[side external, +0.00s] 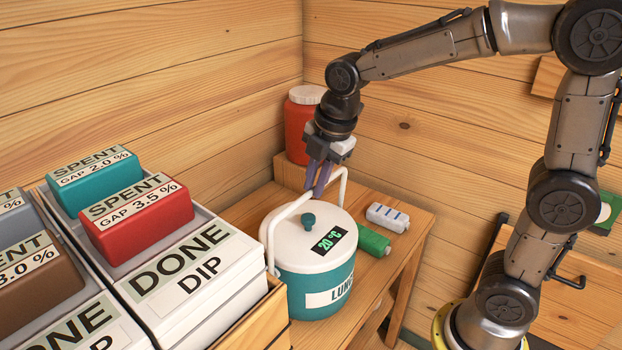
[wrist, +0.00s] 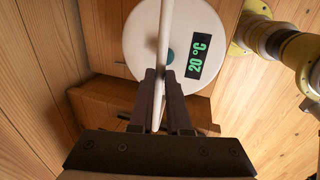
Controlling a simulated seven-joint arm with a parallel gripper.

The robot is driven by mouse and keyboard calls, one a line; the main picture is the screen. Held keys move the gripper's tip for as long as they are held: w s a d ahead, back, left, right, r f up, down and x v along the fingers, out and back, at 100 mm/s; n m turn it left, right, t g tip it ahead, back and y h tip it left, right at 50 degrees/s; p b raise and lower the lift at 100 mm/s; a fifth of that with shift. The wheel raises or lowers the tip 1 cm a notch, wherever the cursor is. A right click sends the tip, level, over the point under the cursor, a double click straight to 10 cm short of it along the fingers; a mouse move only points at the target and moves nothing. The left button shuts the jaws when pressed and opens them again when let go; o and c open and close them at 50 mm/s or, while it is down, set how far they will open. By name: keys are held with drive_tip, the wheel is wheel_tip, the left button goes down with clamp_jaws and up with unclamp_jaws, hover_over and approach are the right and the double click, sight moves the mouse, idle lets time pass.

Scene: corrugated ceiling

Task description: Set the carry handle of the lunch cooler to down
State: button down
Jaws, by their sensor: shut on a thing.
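The lunch cooler (side external: 316,287) is a teal round tub with a white lid, a teal knob and a "20 °C" display. It stands on a wooden bench. Its white carry handle (side external: 287,219) stands raised above the lid, tilted toward the back. My gripper (side external: 319,192) is at the top bar of the handle. In the wrist view my gripper (wrist: 161,75) has its two fingers on either side of the handle bar (wrist: 166,30), shut on it. The lid (wrist: 140,40) lies beyond the fingers.
A red jar (side external: 298,125) with a pale lid stands behind the cooler. A green roll (side external: 373,240) and a white item with blue marks (side external: 387,217) lie right of it. Crates with "DONE DIP" boxes (side external: 190,265) and coloured "SPENT" blocks (side external: 135,217) stand close on the left.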

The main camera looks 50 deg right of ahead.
drive_tip(key=s+f+t, duration=0.3)
drive_tip(key=s+f, duration=0.9)
drive_tip(key=s, duration=0.2)
drive_tip(key=shift+s+t, duration=0.25)
drive_tip(key=shift+t, duration=0.05)
drive_tip(key=c, duration=0.9)
unclamp_jaws()
drive_tip(key=shift+o, duration=0.2)
drive_tip(key=shift+r, duration=0.1)
drive_tip(key=v, duration=1.3)
drive_tip(key=shift+s+r, duration=0.2)
